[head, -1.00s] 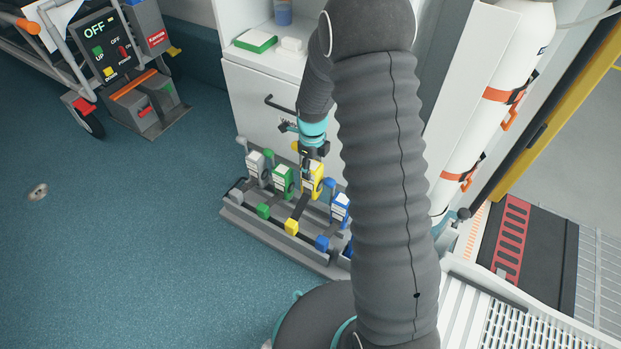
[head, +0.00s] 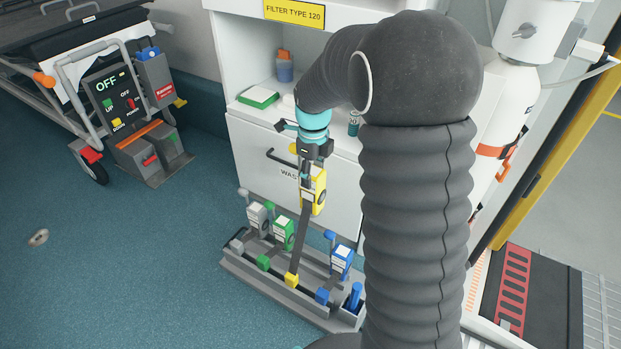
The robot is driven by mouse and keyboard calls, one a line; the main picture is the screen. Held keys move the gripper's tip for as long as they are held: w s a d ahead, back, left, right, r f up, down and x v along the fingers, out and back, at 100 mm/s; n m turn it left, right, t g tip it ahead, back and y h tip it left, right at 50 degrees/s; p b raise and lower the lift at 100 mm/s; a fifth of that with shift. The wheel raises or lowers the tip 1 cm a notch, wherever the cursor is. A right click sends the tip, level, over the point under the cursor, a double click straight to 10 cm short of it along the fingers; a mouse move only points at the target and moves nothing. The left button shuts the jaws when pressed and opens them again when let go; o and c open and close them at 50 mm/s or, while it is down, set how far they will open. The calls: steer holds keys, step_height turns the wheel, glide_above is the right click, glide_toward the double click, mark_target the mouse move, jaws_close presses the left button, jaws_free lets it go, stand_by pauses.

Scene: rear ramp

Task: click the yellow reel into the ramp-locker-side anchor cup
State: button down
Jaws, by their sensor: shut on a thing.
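The yellow reel (head: 319,191) is up in the air above the rack, in front of the white cabinet. My gripper (head: 307,172) is shut on its upper part and points down. A dark strap (head: 304,243) runs from the reel down to a yellow end block (head: 292,280), which is still at the rack. A round metal fitting (head: 38,238) that looks like an anchor cup is set in the blue floor at the far left. I cannot tell whether it is the ramp-locker-side one. My arm covers part of the right side.
The grey rack (head: 262,284) holds grey (head: 258,217), green (head: 283,233) and blue (head: 341,260) reels. The white cabinet (head: 245,135) stands close behind. A wheeled stretcher (head: 75,60) and control unit (head: 146,150) are at upper left. The floor at left is clear.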

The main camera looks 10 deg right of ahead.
steer(key=shift+r, duration=0.15)
steer(key=shift+r+p, duration=1.25)
steer(key=shift+r, duration=0.2)
